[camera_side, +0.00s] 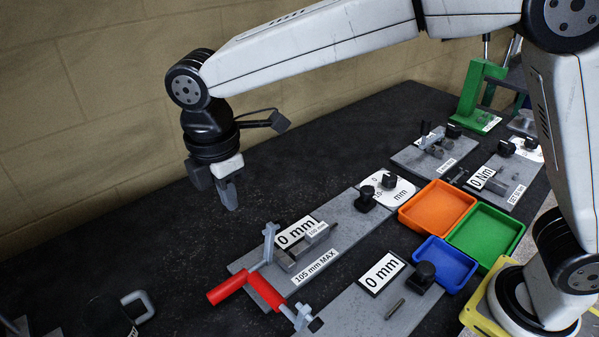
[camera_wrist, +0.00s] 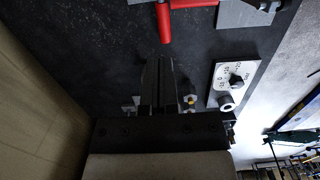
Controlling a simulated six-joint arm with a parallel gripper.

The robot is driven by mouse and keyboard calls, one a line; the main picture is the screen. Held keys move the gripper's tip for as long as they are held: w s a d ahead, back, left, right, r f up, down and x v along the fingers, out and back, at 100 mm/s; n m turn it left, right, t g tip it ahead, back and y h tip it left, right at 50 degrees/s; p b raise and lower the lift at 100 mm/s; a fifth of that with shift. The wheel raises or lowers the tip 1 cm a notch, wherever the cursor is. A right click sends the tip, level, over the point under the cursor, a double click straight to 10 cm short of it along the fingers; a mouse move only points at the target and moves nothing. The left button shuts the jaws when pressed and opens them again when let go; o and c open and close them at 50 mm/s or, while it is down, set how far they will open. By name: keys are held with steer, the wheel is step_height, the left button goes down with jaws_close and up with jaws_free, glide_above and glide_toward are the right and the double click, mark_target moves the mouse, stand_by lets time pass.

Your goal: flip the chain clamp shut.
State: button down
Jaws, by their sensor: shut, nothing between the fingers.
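No part is clearly marked as the chain clamp. A red-and-grey lever assembly (camera_side: 264,288), with a red grip (camera_side: 226,290) and grey arms, stands at the left end of the plate marked 105 mm MAX; I cannot tell whether it is the clamp. Red bars (camera_wrist: 164,22) also show at the top of the wrist view, ahead of my fingertips. My gripper (camera_side: 230,196) hangs above the dark bench, behind and left of the lever assembly and apart from it. Its fingers (camera_wrist: 158,62) are shut and empty.
The marked plate (camera_side: 345,228) and a nearer plate (camera_side: 365,312) carry labels and black knobs. Orange (camera_side: 437,208), green (camera_side: 485,236) and blue (camera_side: 444,265) trays stand to the right, with a green press (camera_side: 478,95) behind. The bench (camera_side: 110,225) is clear beneath my gripper; a wall (camera_side: 75,90) rises behind.

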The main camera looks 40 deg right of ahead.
steer(key=f, duration=0.9)
steer(key=shift+d+f, duration=0.1)
steer(key=shift+d, duration=0.25)
steer(key=shift+d+f, duration=0.25)
steer(key=shift+d, duration=0.75)
steer(key=shift+d+f, duration=0.2)
steer(key=shift+d, duration=0.75)
